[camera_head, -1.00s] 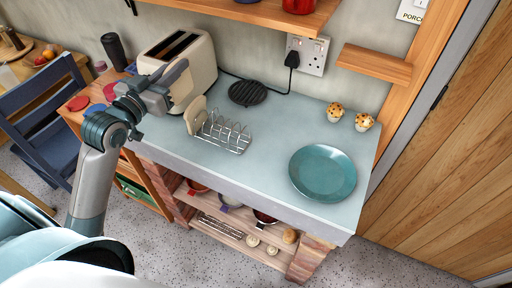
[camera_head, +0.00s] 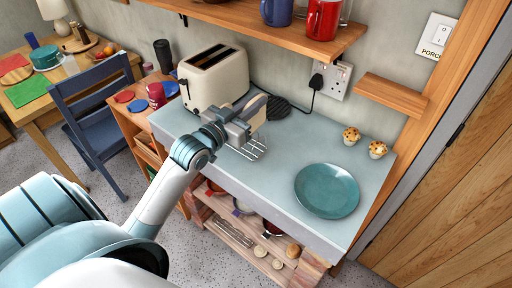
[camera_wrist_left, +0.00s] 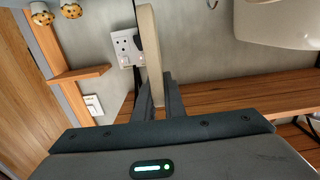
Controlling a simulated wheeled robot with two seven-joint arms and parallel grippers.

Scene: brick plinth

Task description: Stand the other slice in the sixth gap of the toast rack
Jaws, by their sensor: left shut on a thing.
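My left gripper (camera_head: 250,114) is over the left part of the toast rack, in front of the toaster. It is shut on a pale bread slice (camera_wrist_left: 150,48), which stands edge-on between the fingers in the left wrist view. The wire toast rack (camera_head: 255,148) is on the blue-grey counter, partly hidden by the gripper. The slice seen earlier in the left end of the rack is hidden or cannot be told apart behind the gripper now. I cannot tell whether the held slice touches the rack. My right gripper is not in view.
The cream toaster (camera_head: 214,78) stands close behind the gripper. A teal plate (camera_head: 327,191) and two muffins (camera_head: 351,136) are to the right. A wooden shelf with mugs (camera_head: 270,30) hangs above. The counter (camera_head: 285,160) is clear between rack and plate.

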